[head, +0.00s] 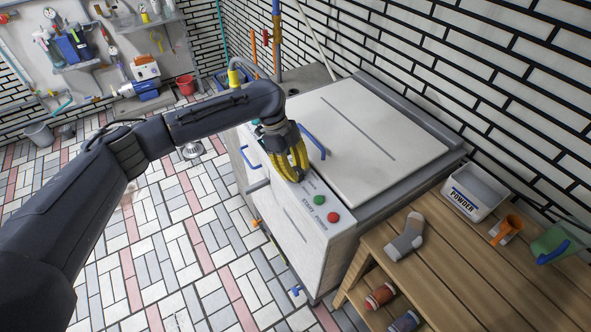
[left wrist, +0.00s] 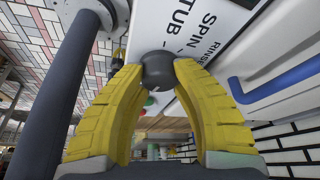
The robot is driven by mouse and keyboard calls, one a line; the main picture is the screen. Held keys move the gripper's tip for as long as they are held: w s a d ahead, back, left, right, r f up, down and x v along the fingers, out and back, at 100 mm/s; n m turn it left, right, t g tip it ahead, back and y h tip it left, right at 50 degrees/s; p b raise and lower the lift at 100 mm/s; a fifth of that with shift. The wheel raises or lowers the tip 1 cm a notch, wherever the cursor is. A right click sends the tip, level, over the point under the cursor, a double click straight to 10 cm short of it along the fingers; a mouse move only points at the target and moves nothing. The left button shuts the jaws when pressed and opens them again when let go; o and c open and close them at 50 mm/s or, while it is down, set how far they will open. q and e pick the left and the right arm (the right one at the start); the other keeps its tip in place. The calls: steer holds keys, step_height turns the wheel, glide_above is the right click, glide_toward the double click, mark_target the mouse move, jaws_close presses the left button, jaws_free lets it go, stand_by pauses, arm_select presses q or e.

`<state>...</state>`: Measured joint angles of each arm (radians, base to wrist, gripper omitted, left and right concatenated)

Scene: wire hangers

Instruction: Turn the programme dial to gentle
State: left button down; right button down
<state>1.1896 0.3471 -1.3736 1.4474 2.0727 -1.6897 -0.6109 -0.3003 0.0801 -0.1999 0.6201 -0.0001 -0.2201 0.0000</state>
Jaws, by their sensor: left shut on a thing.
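My left gripper (head: 292,165) reaches down onto the control strip of the white machine (head: 270,205). Its yellow fingers hide what they hold in the head view. In the left wrist view, the left gripper (left wrist: 158,75) is closed around a dark round knob (left wrist: 158,68), with a finger on either side. Printed words beside the knob read "SPIN", "TUB" and part of "RINSE". My right gripper is in neither view.
A green button (head: 319,200) and a red button (head: 333,217) sit on the strip near the gripper. A blue handle (head: 314,143) is close behind it. A wooden bench (head: 460,275) at the right holds a sock (head: 408,238), a powder box (head: 472,192) and an orange scoop (head: 510,224).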

arm_select(q)
steer(key=shift+s+d, duration=0.1)
steer(key=shift+d, duration=0.05)
steer(key=c, duration=0.9)
jaws_free()
steer(key=v, duration=1.2)
steer(key=shift+f, duration=0.1)
